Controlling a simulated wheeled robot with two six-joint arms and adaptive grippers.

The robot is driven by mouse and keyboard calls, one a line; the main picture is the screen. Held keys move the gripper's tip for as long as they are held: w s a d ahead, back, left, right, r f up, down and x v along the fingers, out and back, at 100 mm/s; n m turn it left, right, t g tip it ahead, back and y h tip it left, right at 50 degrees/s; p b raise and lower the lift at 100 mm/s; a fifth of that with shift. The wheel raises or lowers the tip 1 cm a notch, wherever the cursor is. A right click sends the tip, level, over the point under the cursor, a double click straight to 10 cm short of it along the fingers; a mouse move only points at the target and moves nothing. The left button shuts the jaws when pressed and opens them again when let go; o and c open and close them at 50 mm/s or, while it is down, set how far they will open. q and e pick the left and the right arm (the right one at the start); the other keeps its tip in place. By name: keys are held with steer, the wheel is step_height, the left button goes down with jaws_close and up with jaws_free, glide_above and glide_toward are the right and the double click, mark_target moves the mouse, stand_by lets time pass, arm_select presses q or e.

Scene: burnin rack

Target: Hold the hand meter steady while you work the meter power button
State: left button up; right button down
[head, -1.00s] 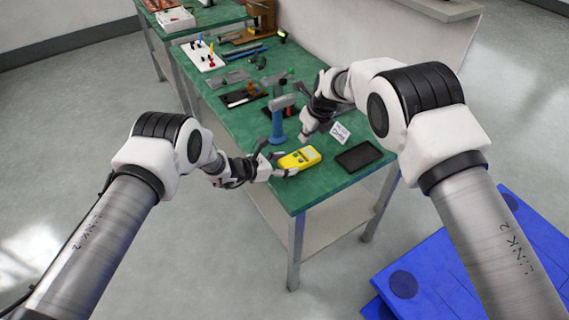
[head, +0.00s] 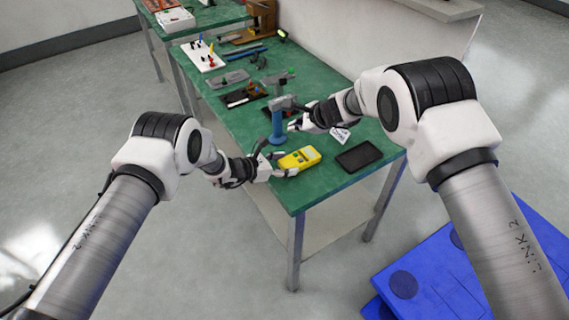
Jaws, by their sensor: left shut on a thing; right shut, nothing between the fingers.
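The yellow hand meter (head: 301,159) lies on the green bench top near its front end. My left gripper (head: 281,165) is shut on the meter's left end, fingers around it. The power button is too small to make out. My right gripper (head: 293,126) is shut and empty. It is above the bench, behind the meter and apart from it, close to a blue-handled tool standing upright.
The blue-handled tool (head: 277,127) stands just behind the meter. A black tray (head: 359,156) lies to the meter's right, and a white card (head: 341,135) is partly hidden by my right arm. Several tools and boards fill the bench farther back.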

mark_target(297, 155)
arm_select(q)
steer(key=shift+f, duration=0.1)
arm_select(e)
steer(key=f, duration=0.8)
steer(key=shift+d+f, duration=0.25)
steer(key=shift+d, duration=0.05)
steer(key=shift+f, duration=0.1)
stand_by(0.9)
steer(key=shift+f, duration=0.45)
steer(key=shift+r, duration=0.55)
